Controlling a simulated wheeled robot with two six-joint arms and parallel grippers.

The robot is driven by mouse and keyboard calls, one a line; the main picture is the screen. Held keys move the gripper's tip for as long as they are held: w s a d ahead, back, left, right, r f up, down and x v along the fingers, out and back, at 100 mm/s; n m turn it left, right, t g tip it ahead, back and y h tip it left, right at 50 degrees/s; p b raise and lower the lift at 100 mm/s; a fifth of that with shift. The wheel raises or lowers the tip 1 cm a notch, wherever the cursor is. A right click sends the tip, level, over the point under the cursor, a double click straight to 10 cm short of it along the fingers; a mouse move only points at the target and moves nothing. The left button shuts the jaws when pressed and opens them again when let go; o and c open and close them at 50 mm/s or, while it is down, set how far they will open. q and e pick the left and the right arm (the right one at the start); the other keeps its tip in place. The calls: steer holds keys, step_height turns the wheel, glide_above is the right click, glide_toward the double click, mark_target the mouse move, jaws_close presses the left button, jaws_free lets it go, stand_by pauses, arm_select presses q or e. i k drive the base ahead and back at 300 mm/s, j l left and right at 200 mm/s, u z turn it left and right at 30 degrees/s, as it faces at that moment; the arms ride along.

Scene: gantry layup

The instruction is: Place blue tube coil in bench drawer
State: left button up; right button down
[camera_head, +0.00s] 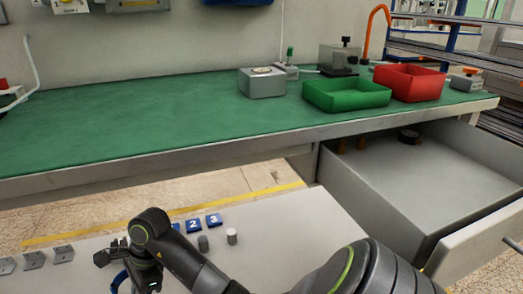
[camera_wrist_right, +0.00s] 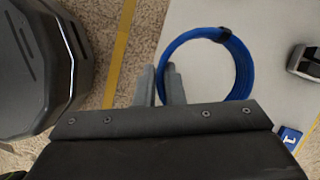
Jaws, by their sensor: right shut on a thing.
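The blue tube coil (camera_wrist_right: 242,68) is a round loop in the right wrist view. Its left side runs between the fingers of my right gripper (camera_wrist_right: 161,82), which is shut on it. In the head view my right gripper (camera_head: 110,252) is at the lower left over the pale surface, with a bit of the blue coil (camera_head: 118,281) showing below it; the rest is hidden. The bench drawer (camera_head: 352,205) stands open under the bench at the right. My left gripper is not in view.
The green-topped bench (camera_head: 150,112) holds a green bin (camera_head: 345,106), a red bin (camera_head: 410,97) and a grey box (camera_head: 262,84). Numbered blue tiles (camera_head: 214,220) and two small cylinders (camera_head: 232,236) are on the pale surface. The drawer holds a dark round item (camera_head: 408,134) at its back.

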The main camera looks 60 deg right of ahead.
mark_target(413, 175)
steer(key=k+z, duration=0.25)
steer(key=k+l+z, duration=0.1)
steer(key=k+z, duration=0.2)
steer(key=z, duration=1.5)
steer(key=k+j+z, duration=0.2)
steer(key=k+j, duration=0.15)
steer(key=j, duration=0.15)
steer(key=k+j+z, duration=0.15)
steer(key=k+j, duration=0.2)
steer(key=j, duration=0.15)
